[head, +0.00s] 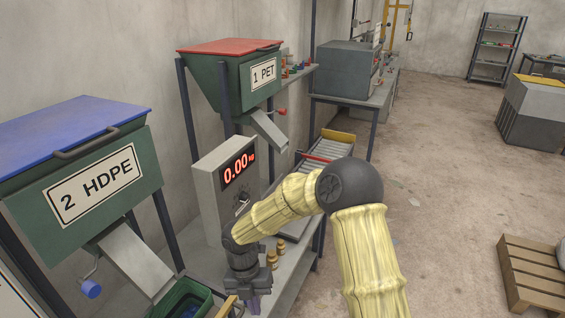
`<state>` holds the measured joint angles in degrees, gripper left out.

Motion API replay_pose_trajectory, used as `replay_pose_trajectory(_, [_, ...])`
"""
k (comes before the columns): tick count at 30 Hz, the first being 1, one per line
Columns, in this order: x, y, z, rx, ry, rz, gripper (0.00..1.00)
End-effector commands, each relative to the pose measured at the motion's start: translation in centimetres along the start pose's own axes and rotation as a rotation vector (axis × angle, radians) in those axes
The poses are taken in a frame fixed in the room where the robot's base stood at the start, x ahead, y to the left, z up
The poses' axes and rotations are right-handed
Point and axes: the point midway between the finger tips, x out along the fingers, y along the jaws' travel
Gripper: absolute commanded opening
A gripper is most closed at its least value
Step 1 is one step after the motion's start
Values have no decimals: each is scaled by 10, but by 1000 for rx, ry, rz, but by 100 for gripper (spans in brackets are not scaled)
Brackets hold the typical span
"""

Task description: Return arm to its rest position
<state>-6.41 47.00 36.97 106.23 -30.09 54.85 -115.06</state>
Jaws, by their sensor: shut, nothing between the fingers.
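My arm, in a yellow sleeve with a black elbow joint, reaches from the bottom of the head view up and then left. My gripper (252,304) hangs pointing down at the bottom of the view, over the front of the grey bench (293,285). Its fingers are shut with nothing between them. The grey scale box (212,190) with a red 0.00 display stands just behind the gripper.
The green 2 HDPE hopper (92,205) with a blue lid is at left, above a green bin (190,293). The 1 PET hopper (231,85) stands farther back. Small brass weights (272,259) stand close beside the gripper. A pallet (533,270) lies right; the middle floor is open.

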Motion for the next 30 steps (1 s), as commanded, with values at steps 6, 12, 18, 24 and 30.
replay_pose_trajectory(6, [-18, -56, -5, 585, -45, 46, 0])
replay_pose_trajectory(12, [-32, -107, -14, 1147, -65, 131, 0])
replay_pose_trajectory(18, [-46, -156, -28, 1723, -50, 261, 0])
replay_pose_trajectory(24, [-57, -202, -46, 2303, 25, 440, 0])
replay_pose_trajectory(30, [-63, -239, -67, 2810, 174, 637, 0])
